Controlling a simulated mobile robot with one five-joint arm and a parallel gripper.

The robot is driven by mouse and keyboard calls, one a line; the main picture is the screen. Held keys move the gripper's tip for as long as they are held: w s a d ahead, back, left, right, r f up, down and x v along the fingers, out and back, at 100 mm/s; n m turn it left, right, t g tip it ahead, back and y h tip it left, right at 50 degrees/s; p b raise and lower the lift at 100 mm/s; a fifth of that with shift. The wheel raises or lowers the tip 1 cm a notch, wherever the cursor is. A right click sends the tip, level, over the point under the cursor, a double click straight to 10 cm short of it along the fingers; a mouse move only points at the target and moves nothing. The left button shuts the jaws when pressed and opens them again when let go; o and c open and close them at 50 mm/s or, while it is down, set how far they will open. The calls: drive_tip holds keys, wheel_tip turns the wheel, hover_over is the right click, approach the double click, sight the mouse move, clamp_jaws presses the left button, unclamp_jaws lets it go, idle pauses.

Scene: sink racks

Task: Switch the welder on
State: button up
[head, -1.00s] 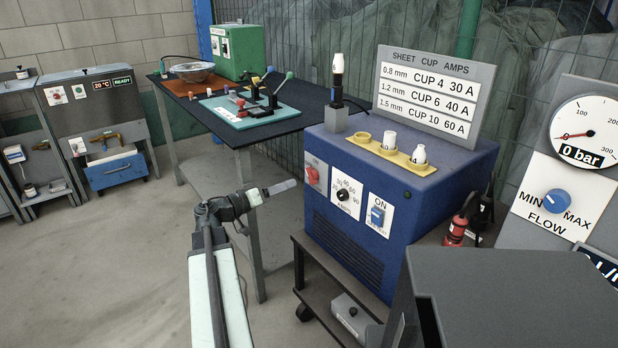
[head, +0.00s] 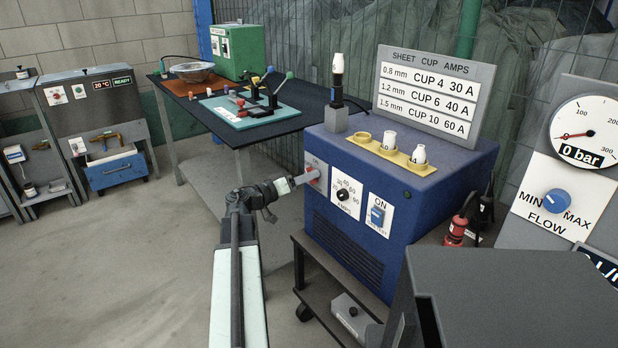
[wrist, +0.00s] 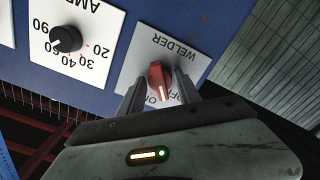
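The blue welder (head: 360,240) stands on a dark cart, with a white plate at its left end carrying a red rotary knob (wrist: 160,80). The plate reads WELDER, upside down in the wrist view. My gripper (head: 312,174) is at this knob in the head view and partly hides it. In the wrist view my gripper (wrist: 159,92) has one finger on each side of the knob, with narrow gaps showing. The knob's white mark points down toward my gripper. The ON and OFF lettering is partly covered by the fingers, so I cannot tell the setting.
Right of the knob are a black amps dial (head: 342,195) and a blue switch (head: 377,215) marked ON. Cups stand in a yellow holder (head: 392,154) on top. A grey box (head: 500,300) is at the front right. A workbench (head: 262,130) stands behind; the left floor is clear.

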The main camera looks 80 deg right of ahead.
clamp_jaws()
drive_tip(key=m, duration=0.6)
unclamp_jaws()
drive_tip(key=shift+m, duration=0.7)
drive_tip(key=v, duration=0.5)
